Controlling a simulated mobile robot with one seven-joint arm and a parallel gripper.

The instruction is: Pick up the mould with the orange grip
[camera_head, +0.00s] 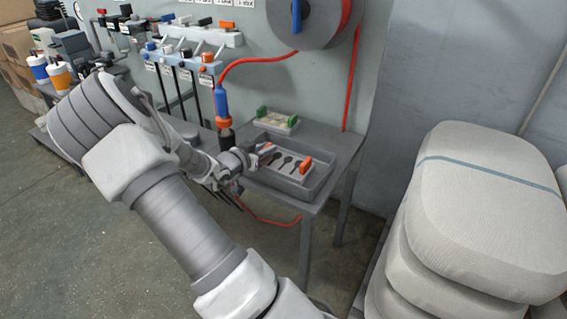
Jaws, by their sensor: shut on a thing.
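The mould with the orange grip (306,165) is a light plate with dark spoon-shaped hollows. It is at the grey tray (316,186) on the table, with one orange end to the right and another bit of orange at its left end. My gripper (262,154) is at the left end of this mould and is shut on it. The fingers are small in this view and partly hide that end. I cannot tell whether the mould rests on the tray floor or is slightly raised.
A second mould with green grips (278,121) lies behind the tray. A blue and orange tool (222,105) on a red hose stands left of it. Stacked pale sacks (490,215) fill the right. Bottles (60,77) stand on the far-left bench.

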